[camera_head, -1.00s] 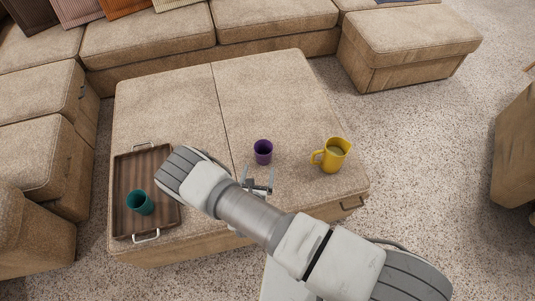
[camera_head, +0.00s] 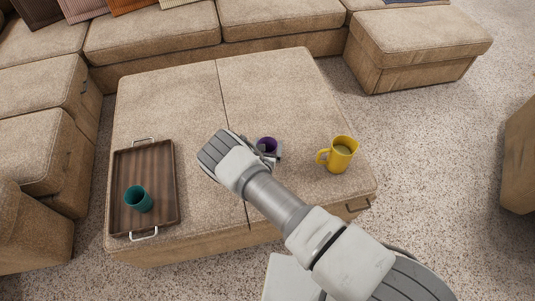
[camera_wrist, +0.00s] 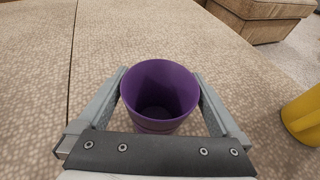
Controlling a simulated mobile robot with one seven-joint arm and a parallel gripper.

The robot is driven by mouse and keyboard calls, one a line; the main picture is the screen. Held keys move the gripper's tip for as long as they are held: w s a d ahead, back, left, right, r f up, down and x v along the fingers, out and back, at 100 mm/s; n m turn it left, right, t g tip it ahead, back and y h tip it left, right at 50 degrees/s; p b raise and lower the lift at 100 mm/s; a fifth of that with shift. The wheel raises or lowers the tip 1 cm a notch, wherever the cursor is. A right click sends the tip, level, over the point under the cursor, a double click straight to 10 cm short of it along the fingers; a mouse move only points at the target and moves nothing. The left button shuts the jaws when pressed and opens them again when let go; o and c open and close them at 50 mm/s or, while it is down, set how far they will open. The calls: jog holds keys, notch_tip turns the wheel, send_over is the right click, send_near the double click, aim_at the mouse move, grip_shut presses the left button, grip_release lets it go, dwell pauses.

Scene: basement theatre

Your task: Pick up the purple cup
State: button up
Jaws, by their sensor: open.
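The purple cup (camera_head: 267,145) stands upright on the beige ottoman (camera_head: 280,90), partly hidden behind my arm in the head view. In the wrist view the purple cup (camera_wrist: 160,92) is empty and sits between the two fingers of my gripper (camera_wrist: 160,100). One finger is on each side of it, and the jaws are open. The fingers look close to the cup's sides; I cannot tell whether either touches. In the head view my gripper (camera_head: 268,155) is mostly hidden by my own wrist.
A yellow mug (camera_head: 342,155) stands to the right of the cup; its edge shows in the wrist view (camera_wrist: 303,115). A wooden tray (camera_head: 160,165) with a teal cup (camera_head: 138,199) lies at the left. The ottoman's far part is clear. Sofas stand behind and left.

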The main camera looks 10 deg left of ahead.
jog(key=shift+x, duration=0.9)
jog(key=c, duration=1)
jog(key=shift+r, duration=0.1)
